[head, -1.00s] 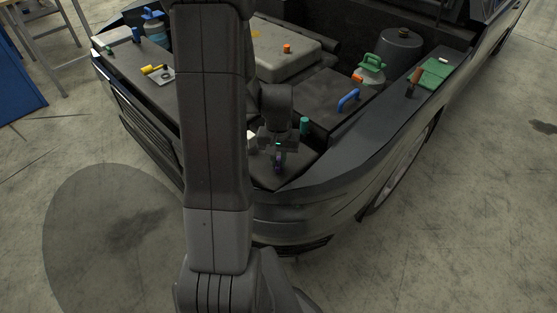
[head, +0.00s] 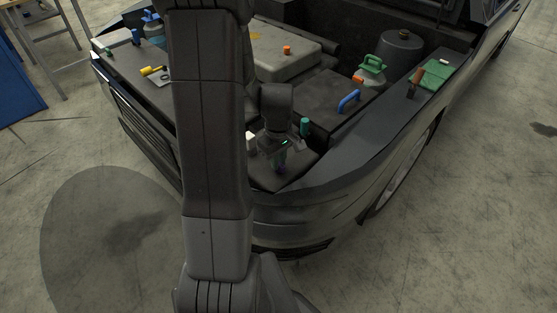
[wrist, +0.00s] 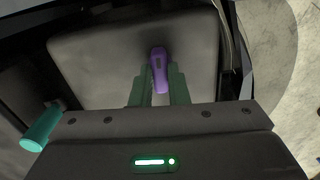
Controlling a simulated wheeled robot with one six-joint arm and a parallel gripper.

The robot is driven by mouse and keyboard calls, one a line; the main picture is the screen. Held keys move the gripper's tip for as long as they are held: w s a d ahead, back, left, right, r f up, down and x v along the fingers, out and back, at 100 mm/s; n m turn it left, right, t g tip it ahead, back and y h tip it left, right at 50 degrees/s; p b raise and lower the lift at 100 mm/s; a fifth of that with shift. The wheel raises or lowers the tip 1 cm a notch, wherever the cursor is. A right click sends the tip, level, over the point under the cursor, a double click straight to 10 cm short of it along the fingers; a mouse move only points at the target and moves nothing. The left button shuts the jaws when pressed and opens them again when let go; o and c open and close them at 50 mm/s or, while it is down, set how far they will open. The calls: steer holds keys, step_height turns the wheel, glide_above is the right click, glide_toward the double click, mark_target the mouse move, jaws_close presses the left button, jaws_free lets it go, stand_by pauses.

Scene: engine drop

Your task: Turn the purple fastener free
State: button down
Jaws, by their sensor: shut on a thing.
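The purple fastener (wrist: 158,66) stands out from a grey panel (wrist: 95,62) in the wrist view. My gripper (wrist: 160,88) has its two green fingers closed around the fastener's near part, one on each side. In the head view my gripper (head: 279,160) is low at the front corner of the vehicle's open bay.
A green cylinder handle (wrist: 42,128) lies close at the left of my gripper. A blue handle (head: 349,100) and a dark box (head: 325,97) are behind to the right. The vehicle's curved fender (head: 330,180) borders the front right.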

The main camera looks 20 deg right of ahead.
steer(key=shift+n, duration=0.5)
steer(key=c, duration=1.4)
jaws_free()
step_height(320, 180, up, 14)
steer(key=p, duration=0.1)
steer(key=shift+f, duration=0.15)
step_height(320, 180, down, 14)
steer(key=shift+r+b, duration=0.1)
steer(key=shift+b, duration=0.45)
